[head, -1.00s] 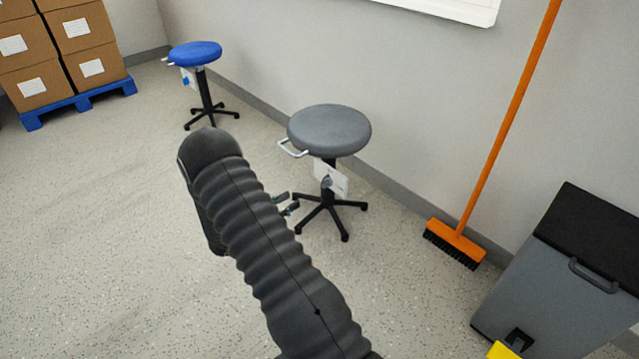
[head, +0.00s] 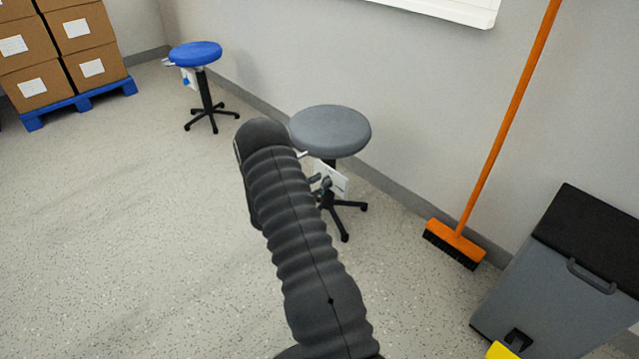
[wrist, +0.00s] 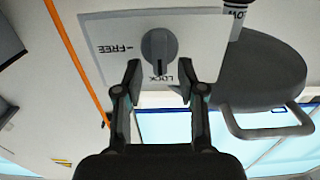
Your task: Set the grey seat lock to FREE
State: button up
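The grey stool (head: 330,132) stands by the wall in the head view, partly behind my arm. Its white lock plate (head: 331,180) hangs under the seat. In the wrist view the plate (wrist: 205,60) shows upside down, with a grey rotary knob (wrist: 159,45), the word LOCK below the knob and FREE to its left. The knob's dark mark points down towards LOCK. My gripper (wrist: 157,72) is open, its two fingertips at either side of the knob's lower end. I cannot tell whether they touch it. The grey seat (wrist: 262,70) shows at the right.
A blue stool (head: 195,55) stands farther back. An orange broom (head: 456,240) leans on the wall, and a grey bin (head: 560,275) is at the right. Boxes (head: 65,45) on a blue pallet (head: 78,102) are at the far left. The floor at the left is clear.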

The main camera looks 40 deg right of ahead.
jog(key=shift+c, duration=0.2)
grip_shut()
jog(key=shift+f+b, duration=0.1)
jog(key=shift+b, duration=0.3)
jog(key=m+b, duration=0.3)
jog(key=m, duration=0.3)
jog(key=s+f+m+b, duration=0.1)
jog(key=m+b, duration=0.2)
jog(key=m, duration=0.2)
jog(key=m+b, duration=0.4)
jog(key=m, duration=0.2)
jog(key=shift+s+d+f+m, duration=0.1)
jog(key=shift+s+f+m, duration=0.1)
jog(key=shift+s+m, duration=0.1)
jog(key=shift+w, duration=0.1)
